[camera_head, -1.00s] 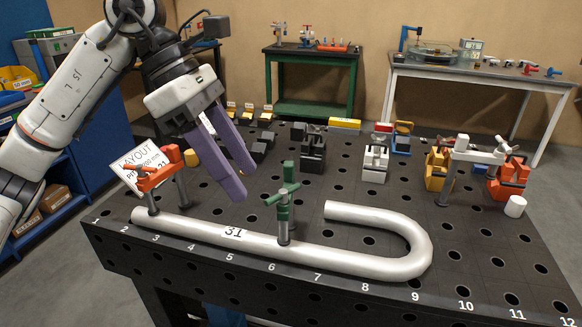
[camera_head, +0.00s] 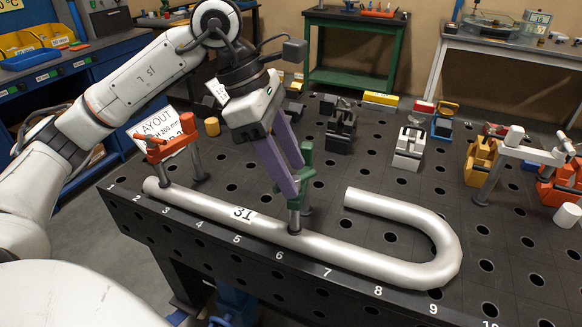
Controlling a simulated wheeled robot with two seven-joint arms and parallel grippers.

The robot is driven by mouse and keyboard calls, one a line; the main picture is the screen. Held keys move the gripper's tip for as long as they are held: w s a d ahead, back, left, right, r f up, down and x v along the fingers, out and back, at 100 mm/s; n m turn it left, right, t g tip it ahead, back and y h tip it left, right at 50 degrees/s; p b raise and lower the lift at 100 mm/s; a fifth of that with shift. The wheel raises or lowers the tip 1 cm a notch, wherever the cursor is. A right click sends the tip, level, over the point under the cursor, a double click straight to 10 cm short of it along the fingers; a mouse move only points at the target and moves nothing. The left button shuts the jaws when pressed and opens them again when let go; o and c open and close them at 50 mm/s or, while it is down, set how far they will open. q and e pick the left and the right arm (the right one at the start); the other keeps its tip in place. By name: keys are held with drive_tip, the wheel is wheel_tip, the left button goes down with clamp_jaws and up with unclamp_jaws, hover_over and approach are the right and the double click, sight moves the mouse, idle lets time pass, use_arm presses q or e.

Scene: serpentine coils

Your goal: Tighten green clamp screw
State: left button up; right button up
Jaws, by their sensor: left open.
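The green clamp (camera_head: 301,203) stands on the black perforated table near the number 6, its foot over the silver bent tube (camera_head: 335,246). The tube carries a "31" label and curves back in a hook at the right. My left gripper (camera_head: 294,184) is open, with its purple fingers pointing down at the upper part of the green clamp. The fingers cover part of the clamp, and I cannot tell whether they touch it. The clamp's screw handle is mostly hidden. My right gripper is not in view.
An orange clamp (camera_head: 165,150) stands over the tube's left end. Black (camera_head: 342,127), white (camera_head: 409,148) and yellow (camera_head: 481,162) blocks stand farther back. A white-and-orange clamp (camera_head: 525,150) and a white cylinder (camera_head: 567,215) are at the right. The table between hook and blocks is clear.

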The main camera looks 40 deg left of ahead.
use_arm(q)
drive_tip(key=shift+d+f, duration=0.15)
drive_tip(key=shift+f, duration=0.15)
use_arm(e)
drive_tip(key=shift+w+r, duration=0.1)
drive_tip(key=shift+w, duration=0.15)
use_arm(q)
clamp_jaws()
drive_tip(key=shift+w, duration=0.1)
drive_tip(key=shift+r+m, duration=0.1)
drive_tip(key=shift+m, duration=0.2)
drive_tip(key=shift+w+m, duration=0.1)
drive_tip(key=shift+m, duration=0.4)
drive_tip(key=shift+w+m+g+h, duration=0.15)
drive_tip(key=shift+m+g, duration=0.35)
drive_tip(key=shift+m, duration=0.5)
drive_tip(key=shift+w+m+g+h, duration=0.15)
drive_tip(key=shift+m+g, duration=0.35)
drive_tip(key=shift+m, duration=0.5)
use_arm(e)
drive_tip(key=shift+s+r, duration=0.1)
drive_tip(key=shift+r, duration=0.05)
use_arm(q)
drive_tip(key=shift+s+r, duration=0.1)
